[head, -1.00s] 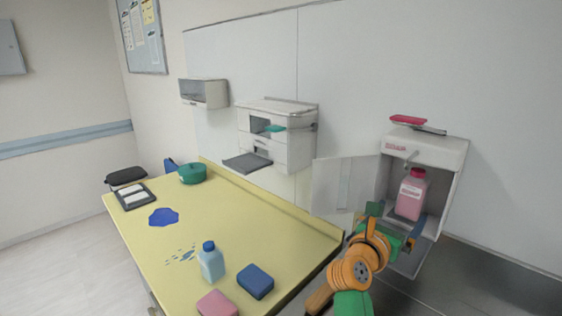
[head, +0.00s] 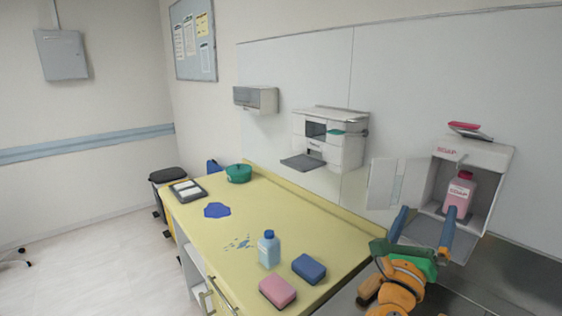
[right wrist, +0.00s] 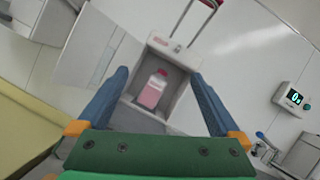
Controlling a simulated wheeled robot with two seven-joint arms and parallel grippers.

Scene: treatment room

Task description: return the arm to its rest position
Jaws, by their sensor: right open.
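My right gripper (head: 423,228) is open and empty, its two blue fingers pointing toward the open soap dispenser (head: 480,158). A pink soap bottle with a red cap (head: 458,194) stands inside the dispenser, partly behind a finger in the head view. In the right wrist view the bottle (right wrist: 151,92) shows between the spread fingers (right wrist: 160,95), beyond their tips and apart from them. The dispenser's door (head: 395,182) hangs open to the left. My left gripper is not in view.
The yellow table (head: 205,240) carries a light blue bottle (head: 268,250), a blue sponge (head: 309,268), a pink sponge (head: 277,291), a blue cloth (head: 216,210) and a green pot (head: 238,173). A wall unit with an open tray (head: 302,162) juts out above the table.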

